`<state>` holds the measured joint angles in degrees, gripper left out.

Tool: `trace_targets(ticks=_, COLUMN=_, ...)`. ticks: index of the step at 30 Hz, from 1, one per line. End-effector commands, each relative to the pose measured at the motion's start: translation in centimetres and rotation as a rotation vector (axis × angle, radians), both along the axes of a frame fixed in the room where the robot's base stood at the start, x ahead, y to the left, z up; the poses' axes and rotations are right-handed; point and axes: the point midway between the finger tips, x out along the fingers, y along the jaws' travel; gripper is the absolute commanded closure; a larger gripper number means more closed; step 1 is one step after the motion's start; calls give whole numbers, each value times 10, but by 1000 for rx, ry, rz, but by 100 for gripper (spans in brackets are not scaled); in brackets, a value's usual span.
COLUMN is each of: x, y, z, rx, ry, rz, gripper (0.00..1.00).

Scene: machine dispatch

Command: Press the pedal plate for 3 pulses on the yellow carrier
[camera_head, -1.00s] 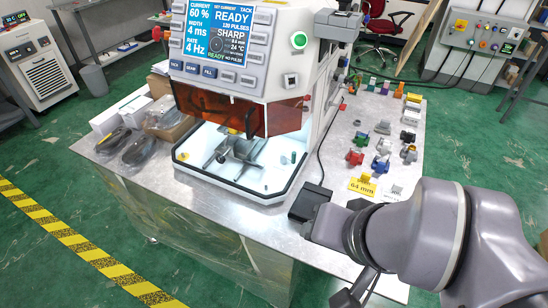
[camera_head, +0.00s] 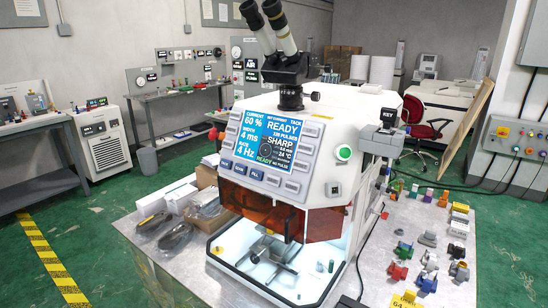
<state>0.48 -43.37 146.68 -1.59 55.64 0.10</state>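The white welding machine (camera_head: 325,185) stands on the metal bench, with its orange-brown shield (camera_head: 262,207) above a lit chamber. Its screen (camera_head: 276,142) reads READY, SHARP, 60 %, 4 ms and 4 Hz. A grey metal fixture (camera_head: 268,250) sits in the chamber; I cannot make out a yellow carrier there. A yellow piece with a 64 mm label (camera_head: 404,301) is cut by the bottom edge, right of the machine. A dark edge (camera_head: 350,302) at the bottom border may be the black pedal box; its plate is out of view. My gripper is out of view.
Red (camera_head: 397,271), blue (camera_head: 427,284), green (camera_head: 403,250) and grey (camera_head: 428,238) small parts stand on the bench's right side. Several coloured blocks stand behind them. Bagged items and boxes (camera_head: 165,204) lie left of the machine. A black cable runs down beside it.

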Motion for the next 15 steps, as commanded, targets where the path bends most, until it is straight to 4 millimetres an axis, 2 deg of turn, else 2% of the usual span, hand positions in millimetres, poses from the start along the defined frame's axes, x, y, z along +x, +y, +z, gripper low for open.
trace_targets(ticks=1, x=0, y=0, z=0, rx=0, ry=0, rz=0, gripper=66)
trace_targets(ticks=6, x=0, y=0, z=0, rx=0, ry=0, rz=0, gripper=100)
trace_targets(ticks=15, x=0, y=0, z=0, rx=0, ry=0, rz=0, gripper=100)
